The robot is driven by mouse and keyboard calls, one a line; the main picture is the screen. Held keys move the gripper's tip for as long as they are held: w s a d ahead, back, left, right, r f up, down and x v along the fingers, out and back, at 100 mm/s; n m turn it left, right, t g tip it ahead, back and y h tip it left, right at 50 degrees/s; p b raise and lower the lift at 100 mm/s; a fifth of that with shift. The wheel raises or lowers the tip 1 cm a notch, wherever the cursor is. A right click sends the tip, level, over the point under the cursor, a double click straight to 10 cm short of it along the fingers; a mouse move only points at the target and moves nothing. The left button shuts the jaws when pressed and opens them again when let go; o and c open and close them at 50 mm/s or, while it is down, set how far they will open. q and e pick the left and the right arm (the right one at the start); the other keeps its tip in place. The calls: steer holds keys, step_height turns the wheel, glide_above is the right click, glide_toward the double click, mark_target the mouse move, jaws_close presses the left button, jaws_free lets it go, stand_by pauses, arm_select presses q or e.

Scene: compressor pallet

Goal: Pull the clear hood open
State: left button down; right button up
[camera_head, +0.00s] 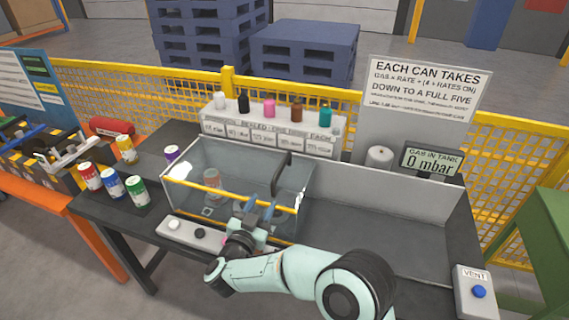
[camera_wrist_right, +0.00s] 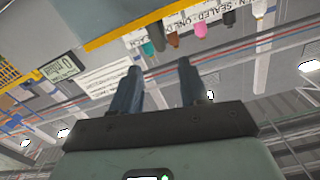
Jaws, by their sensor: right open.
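The clear hood (camera_head: 235,172) is a see-through box on the bench, with a yellow strip (camera_head: 225,190) along its front edge. It appears down over the bay. A dark upright handle (camera_head: 281,174) shows at its right part. A can (camera_head: 212,184) shows through it. My right gripper (camera_head: 259,208) is in front of the hood near the right half of the yellow strip. Its two blue-grey fingers are apart with nothing between them, also in the right wrist view (camera_wrist_right: 158,82). I cannot tell whether they touch the hood. My left gripper is not in view.
Several cans, such as the green one (camera_head: 137,190), stand left of the hood. A button panel (camera_head: 188,233) lies in front. A white rack (camera_head: 270,135) with coloured bottles stands behind. A gas display (camera_head: 431,161) and vent box (camera_head: 477,292) are at the right. The right bay (camera_head: 385,230) is empty.

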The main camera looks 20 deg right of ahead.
mark_target(275, 179)
steer(key=p+x, duration=0.3)
steer(key=x, duration=0.9)
steer(key=shift+w+d+r, duration=0.1)
steer(key=shift+w+r, duration=0.1)
steer(key=shift+w+d+f, duration=0.1)
steer(key=shift+w+d, duration=0.2)
steer(key=shift+w, duration=0.15)
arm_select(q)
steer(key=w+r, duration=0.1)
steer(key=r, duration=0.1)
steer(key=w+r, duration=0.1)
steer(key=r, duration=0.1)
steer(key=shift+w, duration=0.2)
arm_select(e)
steer(key=shift+s, duration=0.1)
jaws_close()
